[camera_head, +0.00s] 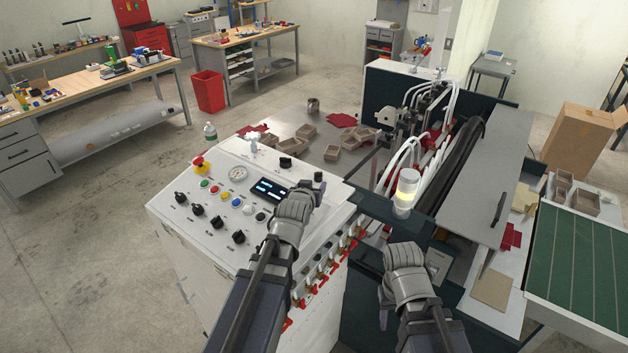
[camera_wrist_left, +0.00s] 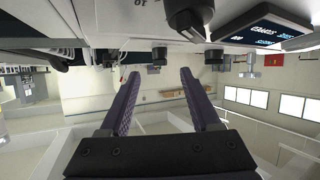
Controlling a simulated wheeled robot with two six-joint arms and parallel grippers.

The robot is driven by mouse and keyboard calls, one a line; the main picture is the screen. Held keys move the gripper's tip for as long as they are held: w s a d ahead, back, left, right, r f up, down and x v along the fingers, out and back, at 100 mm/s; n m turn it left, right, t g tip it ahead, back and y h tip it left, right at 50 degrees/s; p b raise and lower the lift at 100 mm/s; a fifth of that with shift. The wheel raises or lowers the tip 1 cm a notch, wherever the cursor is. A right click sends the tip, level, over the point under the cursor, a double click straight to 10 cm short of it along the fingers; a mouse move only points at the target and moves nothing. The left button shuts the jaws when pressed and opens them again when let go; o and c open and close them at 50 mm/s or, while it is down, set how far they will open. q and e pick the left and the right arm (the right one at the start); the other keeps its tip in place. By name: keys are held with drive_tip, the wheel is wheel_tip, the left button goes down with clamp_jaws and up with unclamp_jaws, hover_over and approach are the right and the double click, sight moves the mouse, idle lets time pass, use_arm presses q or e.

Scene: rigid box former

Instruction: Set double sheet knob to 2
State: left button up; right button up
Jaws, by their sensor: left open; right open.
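The white control panel (camera_head: 225,175) carries several black knobs. One row has a front knob (camera_head: 239,237), with others running back to the left, and a separate knob (camera_head: 285,162) sits near the back. Their labels are too small to read, so I cannot tell which is the double sheet knob or its setting. My left gripper (camera_head: 313,189) is over the panel's right part, beside the lit display (camera_head: 270,189). In the left wrist view, its fingers (camera_wrist_left: 158,75) are apart with nothing between them; a black knob (camera_wrist_left: 188,18) shows close above. My right gripper (camera_head: 383,306) is open and empty, right of the panel.
A red emergency button (camera_head: 200,162) and coloured push buttons stand on the panel's left. A signal lamp (camera_head: 405,190) rises between panel and machine. Red-handled valves (camera_head: 318,278) line the panel's side. Trays (camera_head: 331,152) lie on the table behind.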

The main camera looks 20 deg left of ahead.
use_arm(q)
drive_tip(key=shift+w+a+r+m, duration=0.15)
drive_tip(key=shift+a+r+m, duration=0.05)
drive_tip(key=shift+a+m, duration=0.15)
drive_tip(key=w+a+r+m+t, duration=0.1)
drive_tip(key=a+r+m+t, duration=0.15)
drive_tip(key=r+m, duration=0.45)
drive_tip(key=w+a+r+m+t, duration=0.1)
drive_tip(key=w+r+m+t, duration=0.15)
drive_tip(key=m, duration=0.95)
drive_tip(key=m+g+h, duration=0.5)
drive_tip(key=m, duration=1.7)
approach(317, 176)
drive_tip(key=shift+w+d+f+n, duration=0.2)
drive_tip(key=shift+w+d+n, duration=0.1)
drive_tip(key=shift+w, duration=0.3)
drive_tip(key=shift+b+x, duration=1.5)
drive_tip(key=shift+x, duration=2.5)
drive_tip(key=shift+a+f, duration=0.1)
drive_tip(key=shift+a, duration=0.05)
drive_tip(key=shift+s, duration=0.1)
